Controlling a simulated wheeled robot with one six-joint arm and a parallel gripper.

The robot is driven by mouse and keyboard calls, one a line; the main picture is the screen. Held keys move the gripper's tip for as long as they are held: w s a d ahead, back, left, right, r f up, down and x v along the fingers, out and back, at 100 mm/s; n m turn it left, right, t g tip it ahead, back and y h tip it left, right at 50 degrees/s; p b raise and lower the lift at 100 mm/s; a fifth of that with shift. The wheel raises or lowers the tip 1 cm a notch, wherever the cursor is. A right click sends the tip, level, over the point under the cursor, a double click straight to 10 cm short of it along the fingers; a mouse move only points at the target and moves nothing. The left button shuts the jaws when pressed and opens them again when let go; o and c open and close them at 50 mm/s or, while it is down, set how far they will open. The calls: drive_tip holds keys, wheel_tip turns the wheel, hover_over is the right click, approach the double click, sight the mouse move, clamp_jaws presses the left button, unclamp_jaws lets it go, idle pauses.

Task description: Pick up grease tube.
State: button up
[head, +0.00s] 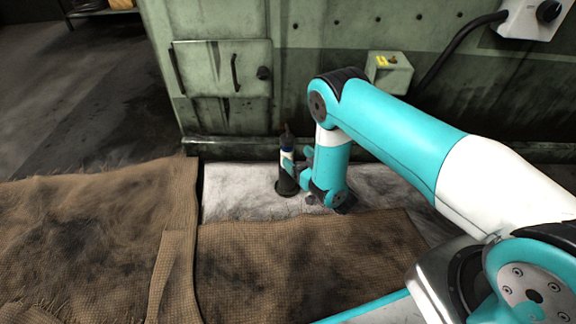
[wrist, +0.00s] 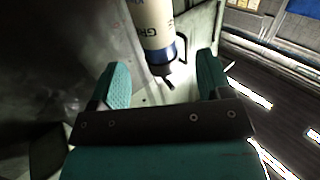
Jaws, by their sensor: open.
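The grease tube (head: 287,158) stands upright in the head view, with a white and blue body, a dark nozzle on top and a dark lower part. It stands on the pale floor strip in front of the green machine. My gripper (head: 294,165) is low and just to its right, with the teal fingers pointing at it. In the wrist view the grease tube (wrist: 152,24) shows its white lettered body, blue band and dark end. There my gripper (wrist: 163,78) is open, one finger on each side of the tube's line. Whether the fingers touch it I cannot tell.
The green machine (head: 225,120) stands close behind the tube. Brown sackcloth (head: 300,265) lies in front and to the left (head: 90,225). A small box with a yellow top (head: 388,70) and a switch box (head: 530,17) are on the machine. Dark floor is free at far left.

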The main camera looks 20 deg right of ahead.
sight(291, 153)
drive_tip(key=shift+w+a, duration=0.15)
drive_tip(key=shift+w, duration=0.35)
drive_tip(key=w+b, duration=0.2)
drive_tip(key=b, duration=0.1)
drive_tip(key=w+a+f+b, duration=0.1)
drive_tip(key=shift+w+a+r+b, duration=0.1)
drive_tip(key=shift+w+b, duration=0.35)
drive_tip(key=shift+b, duration=0.35)
drive_tip(key=shift+w+a+r+b, duration=0.15)
drive_tip(key=shift+w+r+b, duration=0.25)
drive_tip(key=shift+c, duration=0.2)
clamp_jaws()
drive_tip(key=shift+r, duration=0.1)
